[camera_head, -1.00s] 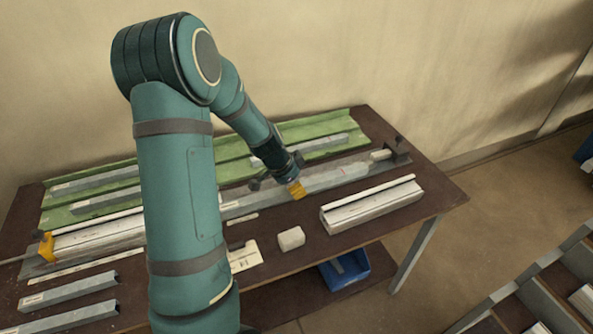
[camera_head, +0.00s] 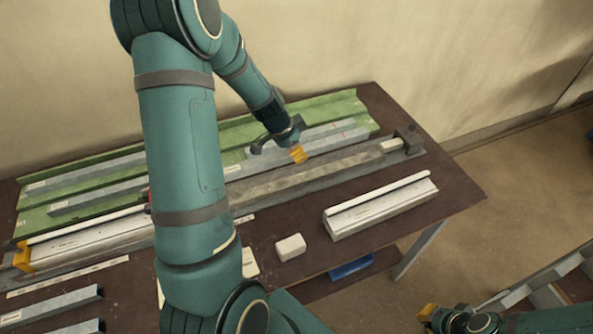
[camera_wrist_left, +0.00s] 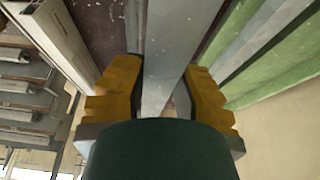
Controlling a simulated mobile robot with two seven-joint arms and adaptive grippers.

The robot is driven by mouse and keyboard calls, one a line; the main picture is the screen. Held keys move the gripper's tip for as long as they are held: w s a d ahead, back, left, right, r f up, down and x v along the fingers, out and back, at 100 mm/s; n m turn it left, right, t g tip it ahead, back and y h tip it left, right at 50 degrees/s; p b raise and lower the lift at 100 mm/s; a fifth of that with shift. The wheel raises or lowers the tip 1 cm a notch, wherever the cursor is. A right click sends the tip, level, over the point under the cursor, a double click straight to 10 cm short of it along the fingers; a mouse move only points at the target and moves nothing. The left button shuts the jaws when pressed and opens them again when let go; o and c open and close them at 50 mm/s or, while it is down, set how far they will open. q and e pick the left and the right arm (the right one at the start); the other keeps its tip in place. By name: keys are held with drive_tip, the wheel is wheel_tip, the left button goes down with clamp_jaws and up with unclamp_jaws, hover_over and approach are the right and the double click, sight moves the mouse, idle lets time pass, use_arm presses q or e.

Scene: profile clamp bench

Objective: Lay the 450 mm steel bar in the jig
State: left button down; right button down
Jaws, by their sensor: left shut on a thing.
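My left gripper (camera_head: 298,154) is shut on a grey steel bar (camera_head: 338,144), which has red marks near its right part. The bar lies along the back side of the jig (camera_head: 310,177), between it and the green rack; how high it is I cannot tell. In the left wrist view the bar (camera_wrist_left: 170,65) runs lengthwise between the yellow fingertips. The jig is a long grey channel with a dark clamp (camera_head: 408,138) and pale block (camera_head: 390,146) at its right end. My arm hides its middle. My right gripper (camera_head: 428,312) is low at the right, its jaw opening unclear.
The green rack (camera_head: 352,105) at the back holds other grey bars. A white profile block (camera_head: 380,205) and a small white block (camera_head: 290,247) stand in front of the jig. More bars (camera_head: 50,308) lie front left. A blue bin (camera_head: 350,267) is below the table.

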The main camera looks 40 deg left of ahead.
sight(300, 178)
use_arm(q)
wheel_tip(300, 178, down, 9)
drive_tip(key=shift+r+b, duration=0.2)
drive_tip(key=shift+b, duration=0.55)
drive_tip(key=shift+r, duration=0.1)
drive_tip(key=shift+f+b, duration=0.35)
drive_tip(key=shift+b, duration=0.05)
drive_tip(key=shift+s+f+b, duration=0.1)
drive_tip(key=shift+f+b, duration=0.2)
drive_tip(key=shift+b, duration=0.2)
drive_tip(key=c, duration=0.9)
unclamp_jaws()
drive_tip(key=shift+s, duration=0.1)
drive_tip(key=shift+o, duration=0.3)
drive_tip(key=shift+d+f, duration=0.1)
